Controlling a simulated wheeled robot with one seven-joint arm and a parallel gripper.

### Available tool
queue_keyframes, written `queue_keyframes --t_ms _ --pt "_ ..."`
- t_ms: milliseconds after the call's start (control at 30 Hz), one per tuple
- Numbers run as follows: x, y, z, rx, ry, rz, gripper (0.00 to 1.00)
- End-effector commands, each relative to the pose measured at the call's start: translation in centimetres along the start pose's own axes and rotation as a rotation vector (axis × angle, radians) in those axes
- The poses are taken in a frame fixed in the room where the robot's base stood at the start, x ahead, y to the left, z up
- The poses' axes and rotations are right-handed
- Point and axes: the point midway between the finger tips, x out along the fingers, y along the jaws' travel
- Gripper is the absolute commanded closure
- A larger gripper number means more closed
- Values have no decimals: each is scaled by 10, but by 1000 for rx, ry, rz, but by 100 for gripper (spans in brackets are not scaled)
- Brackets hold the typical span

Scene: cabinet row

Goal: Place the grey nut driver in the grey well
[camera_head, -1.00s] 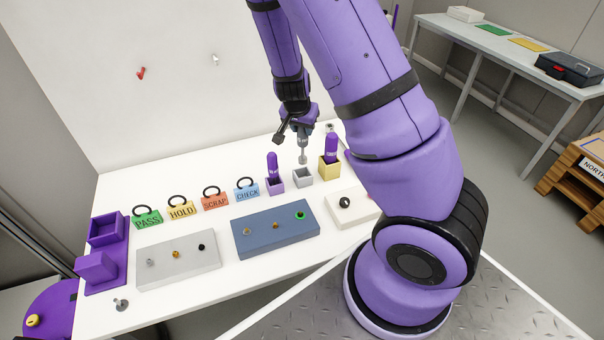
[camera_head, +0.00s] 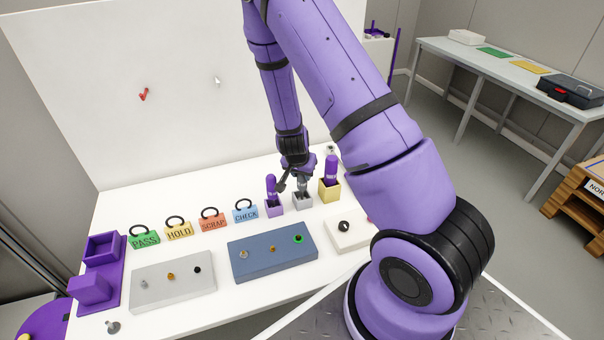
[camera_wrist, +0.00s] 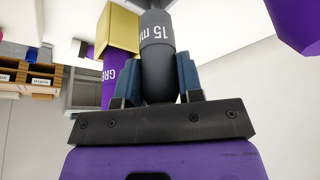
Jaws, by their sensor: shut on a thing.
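The grey nut driver (camera_wrist: 158,60) is held upright between the fingers of my gripper (camera_wrist: 158,85) in the wrist view, with "15 m" legible on its handle. In the head view my gripper (camera_head: 300,180) is low over the grey well (camera_head: 302,202). The grey nut driver (camera_head: 302,186) is right at the well's mouth, its lower end hidden from sight. I cannot tell how deep it sits. The gripper is shut on the handle.
A purple well (camera_head: 273,208) with a purple-handled driver (camera_head: 270,186) stands close on the left. A yellow well (camera_head: 329,191) with another purple-handled driver (camera_head: 331,168) stands close on the right. PASS, HOLD, SCRAP and CHECK tags (camera_head: 245,211) stand further left. A blue block (camera_head: 272,262) lies in front.

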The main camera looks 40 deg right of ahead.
Motion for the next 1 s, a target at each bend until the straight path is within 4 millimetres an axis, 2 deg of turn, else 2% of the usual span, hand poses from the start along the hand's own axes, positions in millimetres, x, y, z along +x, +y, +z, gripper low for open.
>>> queue_keyframes --t_ms 433,467,500,567,867,1000 --pt "7 0 3 1 0 0 89" --pt "6 0 2 1 0 0 61" --pt "6 0 2 1 0 0 52" --pt "6 0 2 1 0 0 40" --pt "5 0 2 0 0 -1 40" --pt "-6 -1 1 -1 2 -3 40"
